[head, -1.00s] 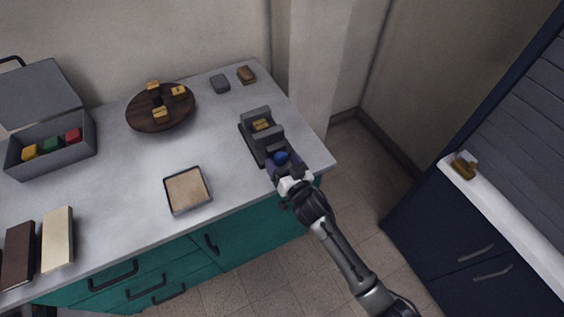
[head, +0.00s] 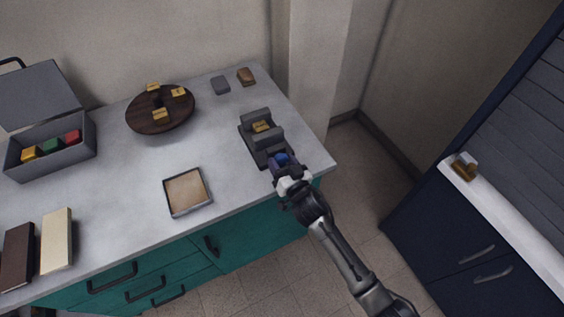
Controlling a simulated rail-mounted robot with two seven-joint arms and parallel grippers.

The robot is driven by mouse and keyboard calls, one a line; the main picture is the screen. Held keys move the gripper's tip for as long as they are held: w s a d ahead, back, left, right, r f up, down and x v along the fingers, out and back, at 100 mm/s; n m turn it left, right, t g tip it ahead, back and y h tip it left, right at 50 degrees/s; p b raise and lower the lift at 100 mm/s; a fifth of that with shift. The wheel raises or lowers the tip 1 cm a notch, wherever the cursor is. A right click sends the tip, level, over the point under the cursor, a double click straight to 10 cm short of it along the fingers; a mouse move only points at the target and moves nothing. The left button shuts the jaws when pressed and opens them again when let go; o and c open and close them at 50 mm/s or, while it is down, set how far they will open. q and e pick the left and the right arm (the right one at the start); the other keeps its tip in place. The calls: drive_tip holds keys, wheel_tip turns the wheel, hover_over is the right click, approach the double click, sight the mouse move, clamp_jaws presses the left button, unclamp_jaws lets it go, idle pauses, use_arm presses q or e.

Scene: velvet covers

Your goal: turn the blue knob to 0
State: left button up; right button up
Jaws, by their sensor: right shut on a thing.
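The blue knob (head: 281,158) sits at the near end of a dark grey device (head: 248,138) on the worktop's right side. The device has upright grey blocks with a yellow piece (head: 261,127) between them. My right gripper (head: 283,166) is at the knob, shut on it, with its arm reaching in from the lower right. The fingers partly hide the knob, and I cannot read any dial marks. My left gripper is not in view.
The middle is clear.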

drive_tip(key=n+p, duration=0.1)
drive_tip(key=n, duration=0.1)
drive_tip(key=shift+r+n+p, duration=0.1)
drive_tip(key=shift+n+p, duration=0.2)
drive_tip(key=shift+p, duration=0.1)
drive_tip(key=n+p, duration=0.1)
drive_tip(key=n, duration=0.1)
drive_tip(key=shift+n, duration=1.1)
drive_tip(key=shift+p, duration=0.3)
drive_tip(key=o, duration=0.9)
